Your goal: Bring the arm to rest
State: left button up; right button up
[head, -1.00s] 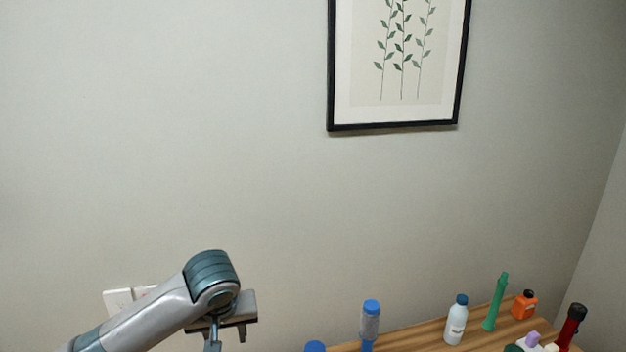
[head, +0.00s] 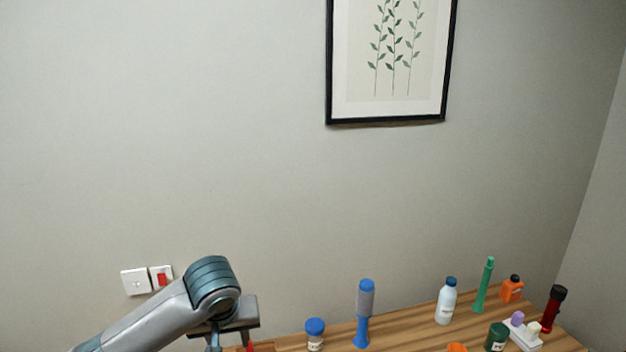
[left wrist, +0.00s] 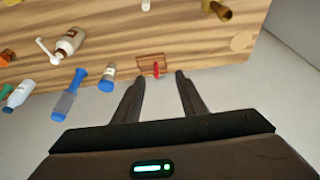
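My left arm comes in from the lower left in the head view, with its gripper (head: 228,346) mostly cut off by the bottom edge. In the left wrist view my left gripper (left wrist: 160,77) has its two fingers apart with nothing clamped between them. A red item on a small brown base (left wrist: 153,66) shows beyond and between the fingertips, at the edge of the wooden top. My right gripper is in neither view.
A wooden top (head: 405,325) at lower right carries a blue-capped jar (head: 315,335), a blue and grey bottle (head: 364,312), a white bottle (head: 446,302), a green bottle (head: 484,285), an orange container (head: 512,289) and a red flashlight (head: 553,308). A picture (head: 388,60) hangs on the wall.

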pick_arm(q)
jog(key=s+d+f+m+h, duration=0.2)
jog(key=s+d+f, duration=0.1)
jog(key=s+f, duration=0.45)
jog(key=s+d+f+m+h, duration=0.2)
jog(key=s+f, duration=0.4)
jog(key=f, duration=0.2)
jog(key=s+a+f+y, duration=0.1)
jog(key=s+a+f, duration=0.25)
jog(key=s, duration=0.35)
jog(key=s+a+f+y, duration=0.1)
jog(key=s+a+f, duration=0.1)
jog(key=s+a, duration=0.35)
jog(key=s+a+f+y, duration=0.1)
jog(key=s+a+f, duration=0.15)
jog(key=s, duration=0.65)
notch_tip(320, 180, down, 32)
jog(key=d+m+g+b, duration=0.1)
jog(key=g+b, duration=0.1)
jog(key=b, duration=0.3)
jog(key=s+a+f+b, duration=0.1)
jog(key=s+f+b, duration=0.1)
jog(key=s+f, duration=0.7)
jog(key=s+a+f+g+b, duration=0.1)
jog(key=s+a+f+b, duration=0.1)
jog(key=s+f, duration=0.7)
notch_tip(320, 180, down, 6)
jog(key=shift+s+f+b, duration=0.25)
jog(key=shift+s+b, duration=0.15)
jog(key=shift+b, duration=0.3)
